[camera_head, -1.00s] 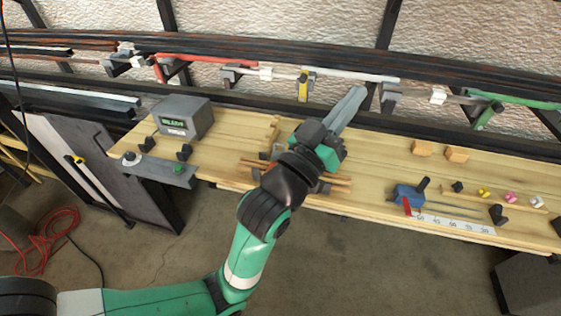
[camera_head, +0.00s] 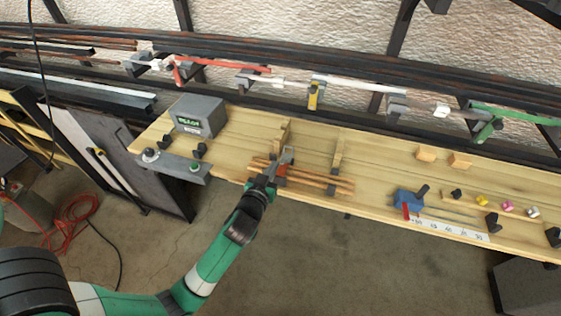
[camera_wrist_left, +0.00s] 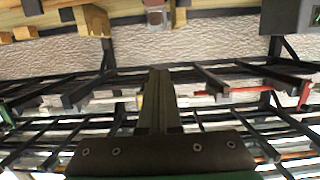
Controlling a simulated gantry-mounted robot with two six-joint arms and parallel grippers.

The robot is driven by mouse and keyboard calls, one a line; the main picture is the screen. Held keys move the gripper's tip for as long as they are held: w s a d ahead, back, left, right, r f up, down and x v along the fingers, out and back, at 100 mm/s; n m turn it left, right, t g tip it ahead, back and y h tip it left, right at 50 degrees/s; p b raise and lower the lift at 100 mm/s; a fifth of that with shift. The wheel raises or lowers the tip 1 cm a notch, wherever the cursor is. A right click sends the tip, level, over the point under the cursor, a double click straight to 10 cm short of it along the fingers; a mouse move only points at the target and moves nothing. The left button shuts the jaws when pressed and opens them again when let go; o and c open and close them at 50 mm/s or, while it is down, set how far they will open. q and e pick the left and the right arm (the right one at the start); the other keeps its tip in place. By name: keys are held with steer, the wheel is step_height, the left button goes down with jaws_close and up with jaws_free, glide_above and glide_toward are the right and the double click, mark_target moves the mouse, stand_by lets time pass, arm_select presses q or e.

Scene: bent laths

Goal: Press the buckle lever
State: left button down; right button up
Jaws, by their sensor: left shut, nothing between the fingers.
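A bundle of long brown laths (camera_head: 325,180) lies along the front of the wooden bench between upright wooden posts. An orange-red piece (camera_head: 280,174), perhaps part of the buckle, shows at the bundle beside my left gripper (camera_head: 288,154). The gripper is shut and empty, its tips over the bundle in the head view; contact cannot be told. In the left wrist view the shut fingers (camera_wrist_left: 158,73) point up the picture, and a small grey block with a reddish face (camera_wrist_left: 155,16) shows beyond them. I cannot make out the lever itself. My right gripper is not in view.
A grey box with a green display (camera_head: 198,116) and a grey panel with knobs (camera_head: 175,166) stand left. A blue tool (camera_head: 409,197) and small coloured pieces lie right. A rack with red, white and green bars (camera_head: 345,85) runs behind.

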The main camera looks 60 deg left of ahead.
arm_select(q)
steer(key=b, duration=0.2)
glide_above(282, 161)
step_height(282, 161, down, 2)
steer(key=shift+d+f, duration=0.1)
steer(key=shift+s+d+f+b, duration=0.1)
steer(key=shift+s+d+f, duration=0.15)
steer(key=shift+f, duration=0.3)
steer(key=shift+s+d+f+b, duration=0.1)
steer(key=shift+s+d+f, duration=0.15)
steer(key=shift+f, duration=0.25)
steer(key=shift+s+d+f+b, duration=0.1)
steer(key=shift+s+d+f, duration=0.15)
steer(key=shift+f, duration=0.3)
